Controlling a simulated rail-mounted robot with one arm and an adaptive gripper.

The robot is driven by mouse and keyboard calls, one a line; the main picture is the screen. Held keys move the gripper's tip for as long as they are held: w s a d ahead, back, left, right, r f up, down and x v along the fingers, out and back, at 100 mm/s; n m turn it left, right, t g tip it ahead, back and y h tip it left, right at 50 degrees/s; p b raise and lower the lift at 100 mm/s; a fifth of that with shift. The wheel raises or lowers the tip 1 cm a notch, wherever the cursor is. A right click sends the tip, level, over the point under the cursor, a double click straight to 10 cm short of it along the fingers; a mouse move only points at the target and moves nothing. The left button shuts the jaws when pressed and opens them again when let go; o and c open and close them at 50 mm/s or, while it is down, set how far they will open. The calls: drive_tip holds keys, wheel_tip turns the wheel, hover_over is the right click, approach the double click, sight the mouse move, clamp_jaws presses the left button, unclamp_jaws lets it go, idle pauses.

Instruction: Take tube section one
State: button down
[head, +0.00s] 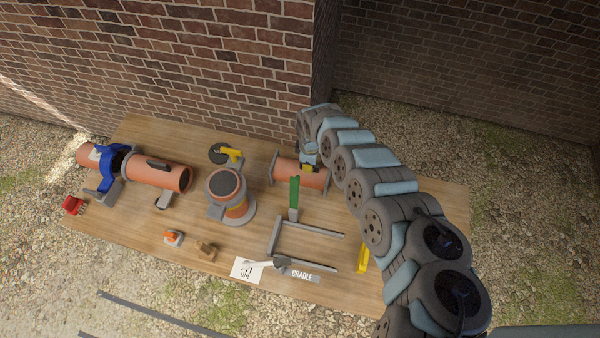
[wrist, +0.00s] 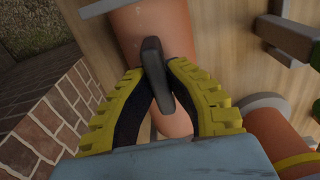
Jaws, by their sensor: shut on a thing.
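An orange tube section with grey end flanges (head: 288,170) lies across the back of the wooden table, under my gripper (head: 309,162). In the wrist view my gripper's yellow-backed fingers (wrist: 160,80) are closed on a dark grey handle (wrist: 152,50) on an orange tube (wrist: 128,28). I cannot tell whether this tube touches the table. I can read no number on it. A white card reading "ONE" (head: 243,270) lies at the table's front, beside a grey cradle (head: 313,228) with a "CRADLE" label (head: 302,276).
An upright orange cylinder on a grey base (head: 226,190) stands left of the held tube. Another handled tube (head: 150,173) and a blue clamp (head: 112,168) are further left. A green upright piece (head: 294,192) stands close in front. A brick wall (head: 220,60) rises behind the table.

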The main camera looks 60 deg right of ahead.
drive_tip(key=shift+r+p, duration=0.85)
drive_tip(key=shift+p, duration=0.05)
